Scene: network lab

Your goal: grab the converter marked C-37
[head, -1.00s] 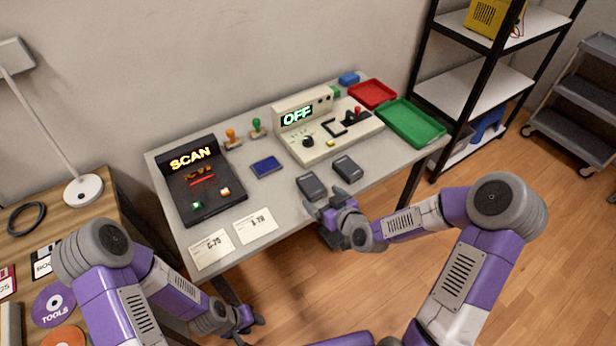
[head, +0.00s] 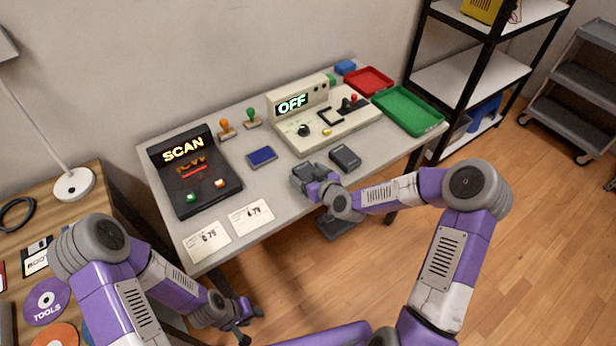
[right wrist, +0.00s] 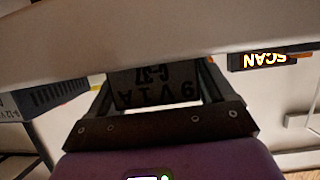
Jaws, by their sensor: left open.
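The converter marked C-37 (right wrist: 155,85) is a dark block. Its label reads upside down in the right wrist view, with "C-37" and "9V 1A" legible. In the head view this converter (head: 301,172) lies near the table's front edge, partly hidden by my right gripper (head: 313,181). My right gripper's fingers stand on either side of it. I cannot tell whether they press on it. A second dark converter (head: 345,159) lies to its right; its label is not legible. My left gripper (head: 251,324) is open and empty, low in front of the table.
On the table (head: 285,192) are a black SCAN unit (head: 196,178), a beige device reading OFF (head: 322,125), a blue pad (head: 262,156), two stamps and two paper cards (head: 251,215). Red (head: 368,81) and green (head: 408,111) trays stand at the right end.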

